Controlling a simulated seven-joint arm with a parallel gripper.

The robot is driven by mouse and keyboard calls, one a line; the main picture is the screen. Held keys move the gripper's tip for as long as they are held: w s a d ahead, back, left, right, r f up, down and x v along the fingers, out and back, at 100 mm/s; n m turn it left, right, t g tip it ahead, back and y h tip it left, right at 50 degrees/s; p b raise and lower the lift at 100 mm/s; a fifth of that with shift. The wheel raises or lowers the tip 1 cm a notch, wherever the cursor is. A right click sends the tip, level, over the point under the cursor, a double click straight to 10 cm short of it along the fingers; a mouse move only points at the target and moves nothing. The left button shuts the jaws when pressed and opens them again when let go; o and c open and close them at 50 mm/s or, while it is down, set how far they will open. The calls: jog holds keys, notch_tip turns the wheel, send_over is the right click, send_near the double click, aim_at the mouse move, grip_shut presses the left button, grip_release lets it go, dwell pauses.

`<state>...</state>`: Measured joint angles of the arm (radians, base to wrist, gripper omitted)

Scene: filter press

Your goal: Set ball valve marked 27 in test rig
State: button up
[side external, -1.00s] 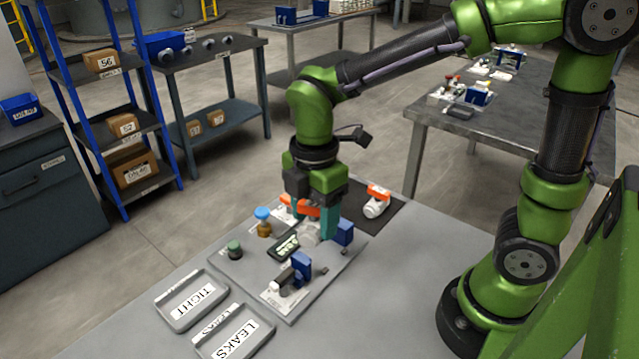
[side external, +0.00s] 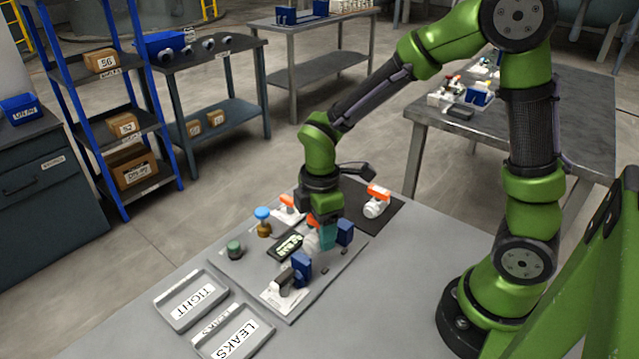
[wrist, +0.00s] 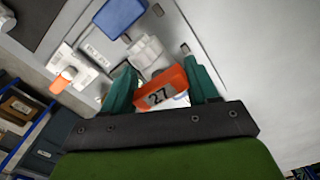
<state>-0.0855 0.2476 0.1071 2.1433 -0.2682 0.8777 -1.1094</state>
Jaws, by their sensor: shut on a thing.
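The ball valve marked 27 has an orange handle (wrist: 160,91) with a black number, seen in the wrist view. Its white body (wrist: 148,55) shows just beyond the handle. My gripper (wrist: 163,88) has its teal fingers on either side of the orange handle, shut on it. In the side view, my gripper (side external: 327,237) is low over the grey test rig plate (side external: 245,285), beside a blue block (side external: 344,232). I cannot tell whether the valve is seated.
Another orange-handled valve (side external: 377,202) lies on a dark mat. A second blue block (side external: 301,269), a dark display (side external: 286,246), a blue-capped amber bottle (side external: 263,222) and a green-topped item (side external: 234,249) crowd the rig. Trays marked TIGHT (side external: 166,300) and LEAKS (side external: 205,345) are in front.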

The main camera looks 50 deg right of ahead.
jog(key=shift+f, duration=2)
jog(key=shift+f, duration=0.1)
jog(key=o, duration=1.2)
jog(key=shift+o, duration=0.2)
notch_tip(320, 180, up, 12)
jog(key=shift+f, duration=0.1)
jog(key=s+d+r+m+t+y, duration=0.2)
jog(key=s+r+m+t, duration=0.5)
jog(key=m, duration=0.9)
jog(key=shift+s+d+r+m, duration=0.4)
jog(key=shift+s+r, duration=0.75)
jog(key=shift+r, duration=0.2)
